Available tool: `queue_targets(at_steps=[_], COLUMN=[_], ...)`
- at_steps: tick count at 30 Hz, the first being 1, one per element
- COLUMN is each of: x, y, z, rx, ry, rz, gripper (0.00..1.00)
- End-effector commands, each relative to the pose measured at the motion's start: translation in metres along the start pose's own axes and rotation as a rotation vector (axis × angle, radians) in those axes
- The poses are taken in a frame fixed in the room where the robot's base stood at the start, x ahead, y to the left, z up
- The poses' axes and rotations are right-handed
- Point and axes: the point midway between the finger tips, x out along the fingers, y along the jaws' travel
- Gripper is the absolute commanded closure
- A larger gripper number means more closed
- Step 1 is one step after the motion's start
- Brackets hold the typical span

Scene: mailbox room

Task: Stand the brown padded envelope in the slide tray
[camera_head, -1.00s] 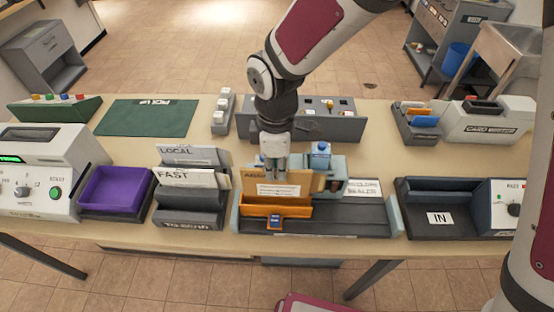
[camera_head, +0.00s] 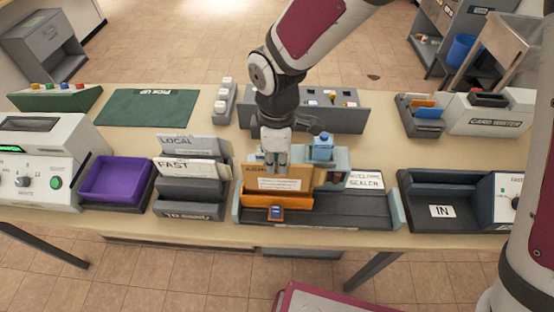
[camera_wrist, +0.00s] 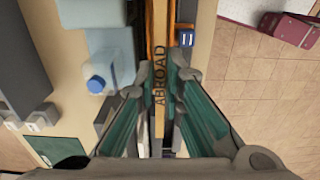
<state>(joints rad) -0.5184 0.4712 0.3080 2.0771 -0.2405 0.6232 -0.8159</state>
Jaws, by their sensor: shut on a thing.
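The brown padded envelope (camera_head: 296,171) stands upright, its white label facing the front and the word ABROAD along its top. My gripper (camera_head: 275,169) holds it from above by its upper edge. In the wrist view the envelope (camera_wrist: 160,105) runs between the two fingers of my gripper (camera_wrist: 160,85). The orange slide tray (camera_head: 292,202) with a blue tag sits at the left end of the envelope sealer. The envelope's lower part is hidden behind the tray's front wall, and orange edges show on both sides of it in the wrist view. I cannot see whether its bottom touches the tray.
The sealer's light blue head with a blue knob (camera_head: 323,141) stands close to the right of my gripper. A grey sorter (camera_head: 190,208) with LOCAL and FAST cards is at the left. A purple tray (camera_head: 115,180) and a dark IN tray (camera_head: 440,190) lie farther out.

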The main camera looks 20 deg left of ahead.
Motion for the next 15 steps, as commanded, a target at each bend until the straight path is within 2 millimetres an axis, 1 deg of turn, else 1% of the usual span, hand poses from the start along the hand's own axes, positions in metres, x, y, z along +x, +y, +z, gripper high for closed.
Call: queue_targets(at_steps=[5,15], x=[0.004,0.022], y=[0.0,0.001], z=[0.0,0.001], rx=[0.0,0.0], ry=[-0.001,-0.001], rz=[-0.001,0.0], gripper=[1.0,1.0])
